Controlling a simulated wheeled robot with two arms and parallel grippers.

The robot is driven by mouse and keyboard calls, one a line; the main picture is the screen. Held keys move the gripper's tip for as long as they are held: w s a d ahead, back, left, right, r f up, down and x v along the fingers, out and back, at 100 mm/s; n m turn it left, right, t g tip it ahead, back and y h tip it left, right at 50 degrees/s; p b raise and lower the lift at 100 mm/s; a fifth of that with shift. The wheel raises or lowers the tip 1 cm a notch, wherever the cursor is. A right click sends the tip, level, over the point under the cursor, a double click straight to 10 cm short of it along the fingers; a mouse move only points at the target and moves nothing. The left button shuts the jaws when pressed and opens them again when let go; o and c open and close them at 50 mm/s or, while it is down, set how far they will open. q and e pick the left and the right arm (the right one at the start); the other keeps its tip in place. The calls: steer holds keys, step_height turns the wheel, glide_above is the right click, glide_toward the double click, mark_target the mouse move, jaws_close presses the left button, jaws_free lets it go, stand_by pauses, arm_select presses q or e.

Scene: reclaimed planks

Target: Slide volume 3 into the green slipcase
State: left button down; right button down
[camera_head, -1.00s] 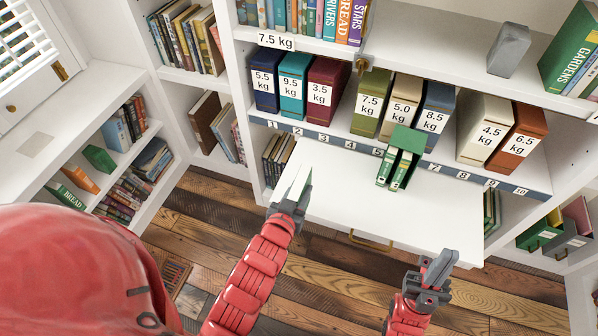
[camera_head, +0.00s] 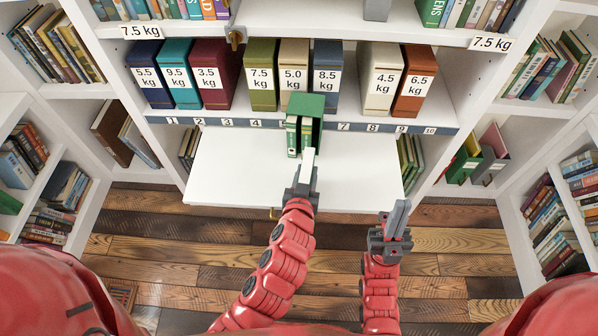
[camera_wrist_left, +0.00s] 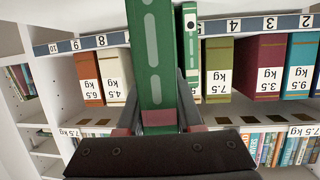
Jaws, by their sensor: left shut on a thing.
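The green slipcase (camera_head: 307,104) stands on the white pull-out board. Two green volumes (camera_head: 299,135) stick out of its front, side by side. My left gripper (camera_head: 304,180) is shut on a green book with white page edges (camera_head: 309,160), taken to be volume 3. It holds the book just in front of the right part of the slipcase; whether they touch is unclear. In the left wrist view the held book (camera_wrist_left: 152,50) fills the middle, beside another green spine (camera_wrist_left: 189,50), and hides most of the slipcase. My right gripper (camera_head: 393,222) looks shut and empty, off the board's front.
The white pull-out board (camera_head: 235,170) is mostly bare. Behind it is a numbered strip (camera_head: 372,127) and a row of weight-labelled boxes, including an olive one (camera_head: 262,75) and an orange one (camera_head: 412,85). Shelves of books stand on both sides.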

mark_target(310, 155)
arm_select(q)
steer(key=shift+a+r, duration=0.1)
steer(key=shift+b, duration=0.5)
steer(key=w, duration=0.1)
steer(key=w+p, duration=0.1)
steer(key=w, duration=0.1)
steer(key=shift+w+d, duration=0.2)
steer(key=shift+w, duration=0.05)
steer(key=shift+w+d+r, duration=0.1)
steer(key=shift+w, duration=1.05)
steer(key=shift+b, duration=0.75)
stand_by(0.4)
